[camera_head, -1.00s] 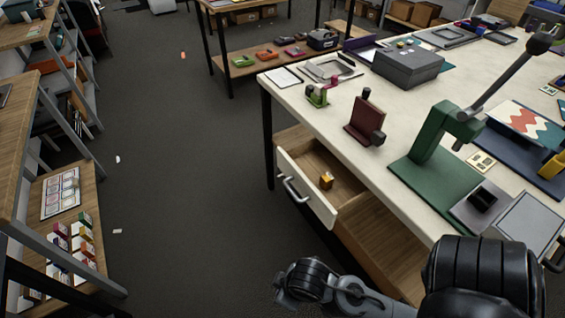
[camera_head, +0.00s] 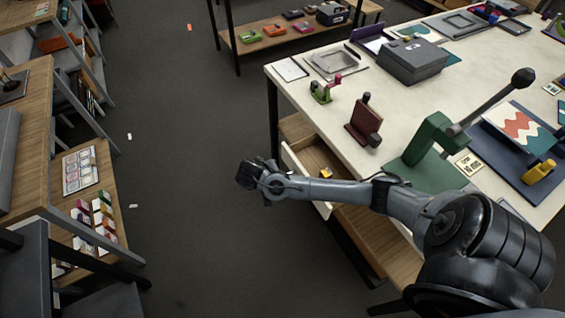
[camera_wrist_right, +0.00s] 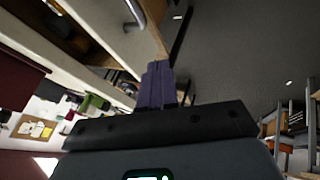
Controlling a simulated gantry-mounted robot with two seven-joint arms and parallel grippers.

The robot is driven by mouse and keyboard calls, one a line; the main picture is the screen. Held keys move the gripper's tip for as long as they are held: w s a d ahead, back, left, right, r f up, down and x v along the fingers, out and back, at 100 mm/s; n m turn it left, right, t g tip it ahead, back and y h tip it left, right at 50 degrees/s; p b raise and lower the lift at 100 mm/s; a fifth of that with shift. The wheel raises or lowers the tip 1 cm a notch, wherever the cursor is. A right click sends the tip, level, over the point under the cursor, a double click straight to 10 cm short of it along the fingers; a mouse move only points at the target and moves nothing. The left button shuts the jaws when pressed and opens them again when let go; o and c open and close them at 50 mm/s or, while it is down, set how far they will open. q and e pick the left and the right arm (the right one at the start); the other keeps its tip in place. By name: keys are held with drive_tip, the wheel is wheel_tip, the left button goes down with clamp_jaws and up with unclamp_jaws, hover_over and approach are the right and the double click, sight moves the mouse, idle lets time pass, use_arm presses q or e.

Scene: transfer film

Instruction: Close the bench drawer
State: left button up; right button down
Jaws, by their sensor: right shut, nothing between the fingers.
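The bench drawer (camera_head: 290,160) stands open under the white-topped bench (camera_head: 305,100). A small yellow-orange object (camera_head: 326,172) lies inside. My right arm crosses in front of the drawer and hides part of its front and its handle. The arm's dark end is to the left of the drawer front, over the aisle. In the right wrist view my right gripper (camera_wrist_right: 157,85) is shut and empty. The pale drawer front (camera_wrist_right: 105,25) with its metal handle (camera_wrist_right: 133,12) is just above the fingertips there; I cannot tell whether they touch. My left gripper is out of view.
A green lever press (camera_head: 432,140), a dark red stand (camera_head: 364,122) and a grey box (camera_head: 412,62) stand on the bench. Wooden shelving (camera_head: 85,170) lines the left side. The dark floor between shelving and bench is mostly clear.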

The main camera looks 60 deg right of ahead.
drive_tip(key=b, duration=0.1)
approach(289, 164)
drive_tip(key=a+f+x, duration=0.1)
drive_tip(key=x, duration=0.3)
drive_tip(key=shift+d+r, duration=0.25)
drive_tip(key=shift+d, duration=0.3)
